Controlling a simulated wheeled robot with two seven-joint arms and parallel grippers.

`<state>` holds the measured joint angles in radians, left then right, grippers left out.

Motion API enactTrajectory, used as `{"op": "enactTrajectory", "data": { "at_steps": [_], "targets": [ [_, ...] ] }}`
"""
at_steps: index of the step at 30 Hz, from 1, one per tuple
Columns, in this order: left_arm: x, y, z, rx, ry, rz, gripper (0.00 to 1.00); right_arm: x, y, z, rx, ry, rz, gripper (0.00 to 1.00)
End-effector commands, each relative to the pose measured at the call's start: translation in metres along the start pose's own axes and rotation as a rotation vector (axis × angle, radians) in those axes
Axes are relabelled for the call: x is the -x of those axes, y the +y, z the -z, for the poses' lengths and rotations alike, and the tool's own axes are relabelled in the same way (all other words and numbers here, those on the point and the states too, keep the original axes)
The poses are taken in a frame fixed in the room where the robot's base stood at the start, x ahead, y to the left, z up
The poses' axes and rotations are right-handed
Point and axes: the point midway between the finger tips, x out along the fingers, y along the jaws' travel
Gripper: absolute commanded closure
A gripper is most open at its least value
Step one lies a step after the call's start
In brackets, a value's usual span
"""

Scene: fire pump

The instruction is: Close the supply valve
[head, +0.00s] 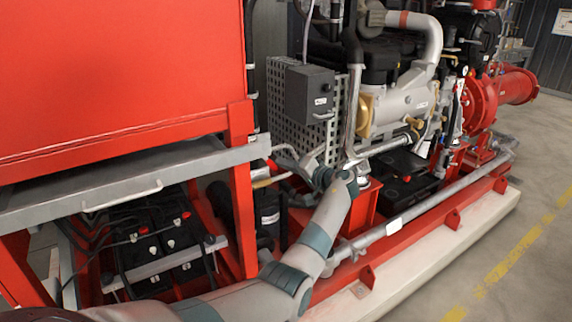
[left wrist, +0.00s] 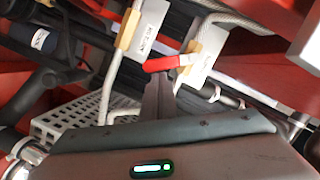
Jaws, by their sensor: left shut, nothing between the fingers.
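A valve with a red lever handle (left wrist: 172,63) shows in the left wrist view, on or beside a pipe with a white tag (left wrist: 203,52). A second pipe with a white tag (left wrist: 148,36) runs to its left. The writing on both tags is too small to read surely, so I cannot tell which is the supply. My left gripper (left wrist: 163,82) is shut and empty, its fingertips right at the red handle; I cannot tell whether they touch. In the head view my left gripper (head: 290,160) reaches in beside the red frame, and the valve is barely visible there. My right gripper is not in view.
A perforated grey guard (head: 290,115) and a grey box (head: 310,92) stand just behind the gripper. The red cabinet (head: 120,70) and its grey shelf (head: 130,190) are close on the left. Batteries (head: 155,240) sit below. Open floor (head: 510,230) lies at right.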

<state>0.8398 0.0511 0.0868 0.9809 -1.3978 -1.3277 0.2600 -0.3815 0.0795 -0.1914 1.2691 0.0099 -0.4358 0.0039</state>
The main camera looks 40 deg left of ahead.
Motion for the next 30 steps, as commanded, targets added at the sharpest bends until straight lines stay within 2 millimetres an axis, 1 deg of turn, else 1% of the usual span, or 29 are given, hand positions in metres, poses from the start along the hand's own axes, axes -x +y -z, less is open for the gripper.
{"op": "enactTrajectory", "data": {
  "at_steps": [1,6,16,22,30],
  "targets": [
    [-0.002,0.004,-0.005,-0.047,-0.001,0.013,1.00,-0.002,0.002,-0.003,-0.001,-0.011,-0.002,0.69],
    [-0.004,0.006,-0.013,-0.203,-0.002,0.053,1.00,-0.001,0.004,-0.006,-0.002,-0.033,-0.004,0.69],
    [-0.008,0.008,-0.029,-0.465,-0.002,0.118,1.00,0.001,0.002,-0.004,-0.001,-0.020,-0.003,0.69],
    [-0.009,0.008,-0.035,-0.558,-0.002,0.141,1.00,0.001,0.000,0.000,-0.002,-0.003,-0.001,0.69],
    [-0.010,0.007,-0.037,-0.600,-0.002,0.152,1.00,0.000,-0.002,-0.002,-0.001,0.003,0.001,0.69]
  ]
}}
